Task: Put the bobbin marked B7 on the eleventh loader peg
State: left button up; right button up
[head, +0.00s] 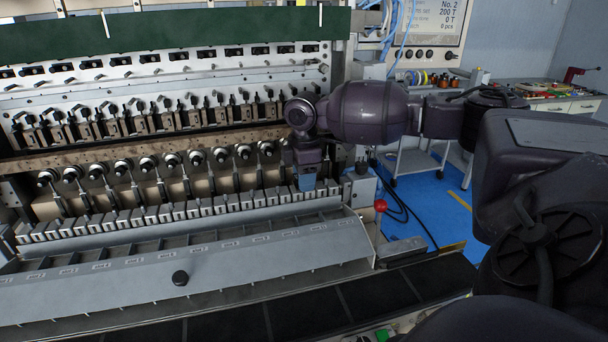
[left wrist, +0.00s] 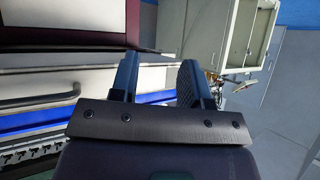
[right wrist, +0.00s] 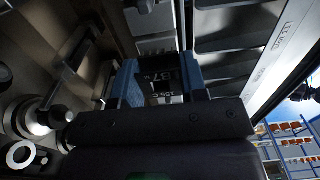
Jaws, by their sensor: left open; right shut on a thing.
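My right gripper (head: 306,180) reaches down at the right end of the winder, by the end of the row of loader pegs (head: 196,157). In the head view the bobbin is hidden by the gripper, and so are the rightmost pegs. I cannot tell whether the bobbin touches a peg. Round metal peg ends (right wrist: 38,118) show left of the gripper in the right wrist view. My left gripper (left wrist: 158,78) is open and empty, away from the winder's peg row.
A row of grey blocks (head: 165,213) and a sloping grey panel (head: 180,262) lie in front of the pegs. A red-knobbed lever (head: 380,205) stands right of the panel. A green beam (head: 170,32) crosses above. A trolley (head: 415,160) stands on the blue floor behind.

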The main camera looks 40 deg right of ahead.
jog(key=shift+f, duration=0.15)
jog(key=o, duration=1)
jog(key=shift+c, duration=0.2)
notch_tip(320, 180, up, 8)
jog(key=shift+f+p, duration=0.25)
jog(key=shift+p, duration=0.15)
